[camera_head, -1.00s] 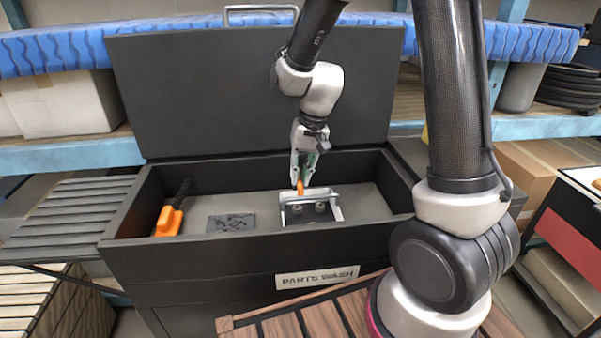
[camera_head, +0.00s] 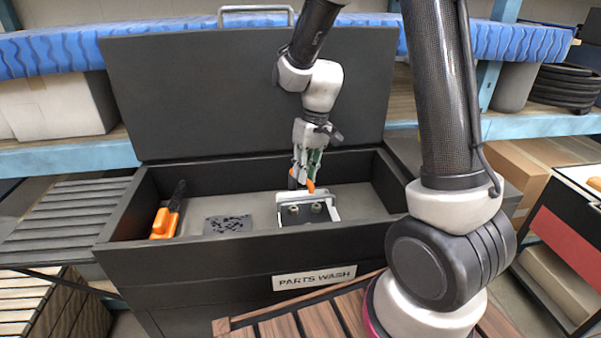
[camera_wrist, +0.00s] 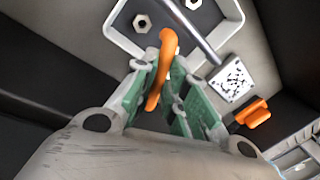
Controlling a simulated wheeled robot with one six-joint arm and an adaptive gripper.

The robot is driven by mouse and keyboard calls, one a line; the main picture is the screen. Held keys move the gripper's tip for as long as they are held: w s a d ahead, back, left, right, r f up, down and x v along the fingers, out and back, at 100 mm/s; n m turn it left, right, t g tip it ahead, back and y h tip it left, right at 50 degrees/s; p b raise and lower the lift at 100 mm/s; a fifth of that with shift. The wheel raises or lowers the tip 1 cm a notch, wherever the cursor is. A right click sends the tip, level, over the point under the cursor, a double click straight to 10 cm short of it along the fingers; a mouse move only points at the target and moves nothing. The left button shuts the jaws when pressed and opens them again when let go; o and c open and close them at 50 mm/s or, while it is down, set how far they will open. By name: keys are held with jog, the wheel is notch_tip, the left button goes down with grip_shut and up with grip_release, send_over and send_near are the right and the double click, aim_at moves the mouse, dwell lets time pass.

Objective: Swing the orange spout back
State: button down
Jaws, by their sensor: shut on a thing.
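The orange spout (camera_head: 311,187) is a short curved piece above the wash basin, at the back of the small metal tray (camera_head: 338,212). In the wrist view the spout (camera_wrist: 160,75) lies between the fingers, its rounded end reaching over the tray's edge. My gripper (camera_head: 303,177), with green and pale fingers, points down into the basin and is shut on the spout. It also shows in the wrist view (camera_wrist: 165,84). The spout's mount is hidden.
The black parts washer has its lid (camera_head: 200,90) raised behind the arm. A metal bar (camera_head: 300,198) crosses the tray, which holds nuts. A perforated drain plate (camera_head: 228,224) and an orange-handled brush (camera_head: 163,224) lie to the left. Basin floor between them is clear.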

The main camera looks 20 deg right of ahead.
jog(key=shift+w+d+n+g, duration=0.15)
jog(key=shift+w+d+n, duration=0.2)
jog(key=shift+n, duration=0.6)
jog(key=shift+w+d+n+g, duration=0.15)
jog(key=shift+d+n, duration=0.25)
jog(key=shift+n, duration=0.55)
jog(key=c, duration=1.5)
grip_release()
jog(key=shift+o, duration=0.2)
jog(key=s+a+v, duration=0.1)
jog(key=a+v, duration=0.1)
jog(key=v, duration=0.8)
jog(key=shift+r, duration=0.15)
jog(key=shift+d, duration=0.1)
jog(key=shift+c, duration=0.3)
